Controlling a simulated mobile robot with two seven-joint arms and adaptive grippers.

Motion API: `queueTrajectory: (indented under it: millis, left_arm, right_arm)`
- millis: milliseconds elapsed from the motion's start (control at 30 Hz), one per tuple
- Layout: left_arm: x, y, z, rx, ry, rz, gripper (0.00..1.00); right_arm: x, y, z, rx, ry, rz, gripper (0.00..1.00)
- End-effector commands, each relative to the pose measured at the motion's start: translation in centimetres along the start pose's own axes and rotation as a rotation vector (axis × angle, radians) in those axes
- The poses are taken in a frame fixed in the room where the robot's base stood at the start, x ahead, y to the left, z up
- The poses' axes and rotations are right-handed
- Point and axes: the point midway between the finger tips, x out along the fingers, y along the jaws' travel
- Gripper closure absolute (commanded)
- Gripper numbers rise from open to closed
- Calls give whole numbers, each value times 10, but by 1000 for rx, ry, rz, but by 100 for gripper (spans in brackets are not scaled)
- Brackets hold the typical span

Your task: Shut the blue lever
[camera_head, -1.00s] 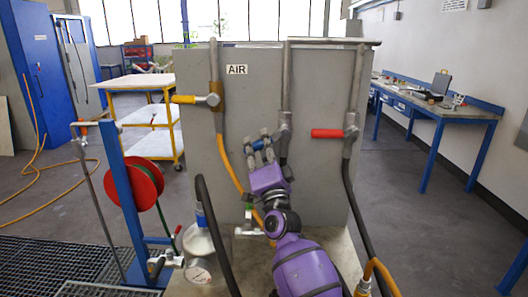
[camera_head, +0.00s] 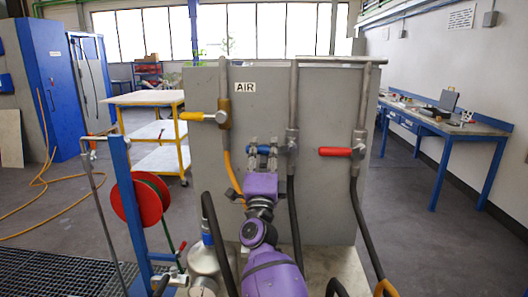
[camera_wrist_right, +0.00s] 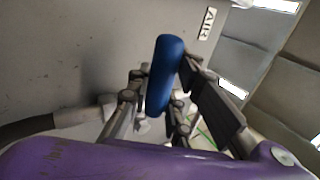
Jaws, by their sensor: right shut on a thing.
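The blue lever (camera_head: 263,149) is on the middle pipe of the grey panel (camera_head: 330,205). Its handle points left from the valve body (camera_head: 291,142) and looks about level. My right gripper (camera_head: 262,145) comes up from below and is shut on the blue handle. The right wrist view shows the blue lever (camera_wrist_right: 165,72) between the fingers (camera_wrist_right: 158,95), its rounded end sticking out past them. The fingers partly cover the handle. My left gripper is not in view.
A yellow lever (camera_head: 192,116) is at the left pipe, and a red lever (camera_head: 335,152) at the right pipe, close to my right gripper. Black hoses (camera_head: 364,228) hang in front of the panel. A red hose reel (camera_head: 126,204) stands at the left.

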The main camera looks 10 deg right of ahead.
Motion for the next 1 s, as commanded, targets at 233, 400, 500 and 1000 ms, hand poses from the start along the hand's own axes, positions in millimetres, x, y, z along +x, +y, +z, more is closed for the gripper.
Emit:
queueTrajectory:
  millis: [233,400,500,1000]
  left_arm:
    - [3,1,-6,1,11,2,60]
    - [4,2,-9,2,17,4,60]
    - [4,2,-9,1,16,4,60]
    - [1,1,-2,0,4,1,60]
  right_arm:
    - [-1,1,0,7,2,2,100]
    - [-1,1,0,6,2,1,66]
    - [0,0,0,4,1,1,61]
    - [-35,2,0,2,1,4,61]
